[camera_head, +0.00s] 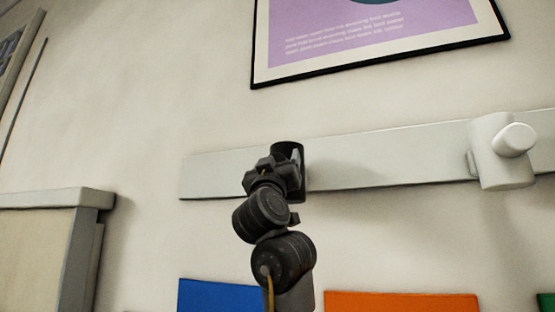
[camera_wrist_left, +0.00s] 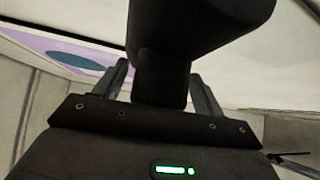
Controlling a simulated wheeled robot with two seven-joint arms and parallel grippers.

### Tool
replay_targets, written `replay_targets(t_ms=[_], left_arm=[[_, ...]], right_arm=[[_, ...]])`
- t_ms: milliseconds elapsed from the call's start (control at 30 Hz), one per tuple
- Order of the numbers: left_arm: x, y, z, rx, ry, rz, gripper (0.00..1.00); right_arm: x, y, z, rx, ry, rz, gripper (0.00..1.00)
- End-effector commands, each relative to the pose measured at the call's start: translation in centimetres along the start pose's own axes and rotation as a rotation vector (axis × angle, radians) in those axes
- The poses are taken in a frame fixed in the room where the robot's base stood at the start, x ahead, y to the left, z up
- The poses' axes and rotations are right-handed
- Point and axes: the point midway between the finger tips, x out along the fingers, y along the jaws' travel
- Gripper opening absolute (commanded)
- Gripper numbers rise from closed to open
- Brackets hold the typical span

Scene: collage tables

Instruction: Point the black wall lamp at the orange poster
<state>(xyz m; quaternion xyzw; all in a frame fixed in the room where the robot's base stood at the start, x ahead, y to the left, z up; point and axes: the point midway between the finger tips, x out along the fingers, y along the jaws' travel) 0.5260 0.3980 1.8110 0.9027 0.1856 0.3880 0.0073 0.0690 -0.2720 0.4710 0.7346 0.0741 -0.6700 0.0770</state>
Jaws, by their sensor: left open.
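The black wall lamp (camera_head: 287,150) is on the pale wall rail, left of the white lamp, and mostly hidden behind my left gripper (camera_head: 284,172). In the left wrist view the lamp's dark body (camera_wrist_left: 200,25) fills the top middle, with a narrower part below it. My left gripper (camera_wrist_left: 160,85) is open, with one finger on each side of that narrower part. I cannot tell whether the fingers touch it, or which way the lamp faces. The orange poster (camera_head: 400,302) is at the bottom edge of the head view, below and right of the lamp. My right gripper is not in view.
A white wall lamp (camera_head: 500,150) is on the rail (camera_head: 390,160) at right. A framed purple poster (camera_head: 375,45) hangs above. A blue poster (camera_head: 220,296) and a green one (camera_head: 546,303) are low down. A grey-framed panel (camera_head: 55,200) is at left.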

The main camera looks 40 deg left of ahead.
Motion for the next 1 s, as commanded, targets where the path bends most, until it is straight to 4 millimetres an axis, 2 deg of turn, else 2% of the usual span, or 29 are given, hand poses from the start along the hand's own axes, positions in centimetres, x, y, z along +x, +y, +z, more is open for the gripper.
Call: replay_targets(t_ms=[67, 533, 767, 1000], left_arm=[[-0.02, 0.01, 0.01, 0.000, 0.000, 0.000, 0.70], [-0.01, -0.02, 0.02, 0.002, -0.001, -0.001, 0.09], [0.02, 0.01, 0.00, -0.002, -0.001, -0.005, 0.08], [0.02, -0.01, -0.17, -0.118, 0.002, -0.113, 0.08]], right_arm=[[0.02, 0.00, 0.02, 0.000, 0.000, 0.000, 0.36], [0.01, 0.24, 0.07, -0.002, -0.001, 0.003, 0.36], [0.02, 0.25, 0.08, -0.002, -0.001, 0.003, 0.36], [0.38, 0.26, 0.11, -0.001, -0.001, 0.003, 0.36]])
